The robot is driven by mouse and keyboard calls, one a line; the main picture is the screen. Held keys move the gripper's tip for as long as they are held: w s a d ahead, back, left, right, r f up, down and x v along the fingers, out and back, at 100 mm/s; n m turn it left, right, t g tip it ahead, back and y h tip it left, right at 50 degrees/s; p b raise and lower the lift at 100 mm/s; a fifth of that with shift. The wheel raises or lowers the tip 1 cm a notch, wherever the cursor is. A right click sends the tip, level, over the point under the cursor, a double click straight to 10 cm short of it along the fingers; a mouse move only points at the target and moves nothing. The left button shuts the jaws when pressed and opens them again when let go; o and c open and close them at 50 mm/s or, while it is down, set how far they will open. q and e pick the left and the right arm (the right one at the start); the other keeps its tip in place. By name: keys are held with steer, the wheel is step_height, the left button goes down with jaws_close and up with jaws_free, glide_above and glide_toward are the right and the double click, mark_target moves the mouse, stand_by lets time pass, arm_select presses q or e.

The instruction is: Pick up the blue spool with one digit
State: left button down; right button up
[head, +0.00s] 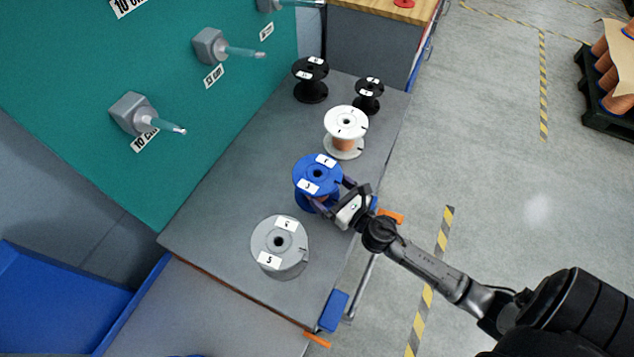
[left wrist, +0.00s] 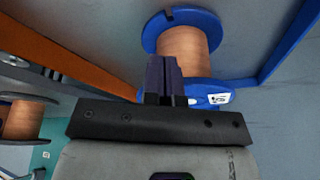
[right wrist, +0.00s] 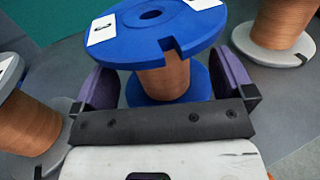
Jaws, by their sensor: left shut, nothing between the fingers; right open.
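A blue spool (head: 316,170) wound with copper wire stands upright on the grey table, with white labels on its top flange. It also shows in the right wrist view (right wrist: 150,40), where one label bears what looks like a single digit. My right gripper (head: 334,196) is open, its purple fingers on either side of this spool's copper middle, below the top flange; contact cannot be told. My left gripper (left wrist: 163,78) is shut and empty, outside the head view. In the left wrist view, another blue spool (left wrist: 185,22) with copper wire lies beyond its fingers, its label hard to read.
A grey spool (head: 280,245) stands nearer on the table and a white spool (head: 346,122) behind the blue one. Two black spools (head: 310,78) stand at the far end. A green pegboard (head: 150,60) with pegs rises at the left.

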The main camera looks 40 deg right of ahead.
mark_target(316, 180)
steer(key=shift+w+a, duration=0.2)
steer(key=shift+w, duration=2.35)
steer(key=c, duration=1.3)
